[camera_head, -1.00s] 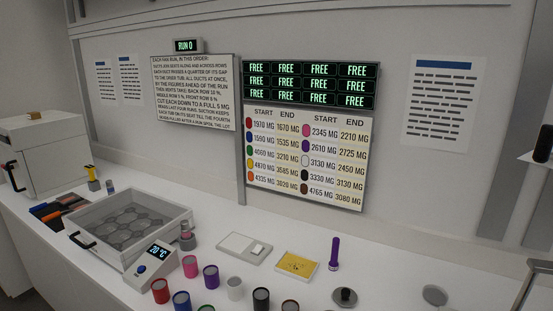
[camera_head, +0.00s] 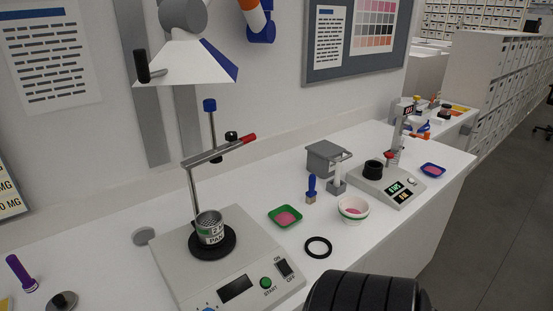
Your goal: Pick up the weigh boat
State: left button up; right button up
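Two shallow square dishes look like weigh boats, and I cannot tell which one is meant. A green dish (camera_head: 285,216) holding pink powder lies on the bench in the middle. A smaller blue dish (camera_head: 432,170) lies near the bench's right front edge, just right of a balance; it seems to hold something pinkish. Both sit flat and uncovered. Neither of my grippers shows.
A mixer base (camera_head: 228,271) with a tin stands left of the green dish. A black ring (camera_head: 318,247), a brush (camera_head: 311,189), a white bowl (camera_head: 353,210) and a grey box (camera_head: 327,157) are around it. The balance (camera_head: 388,186) carries a dark cup.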

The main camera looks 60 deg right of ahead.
aim_at(285, 216)
jog(key=z, duration=2.1)
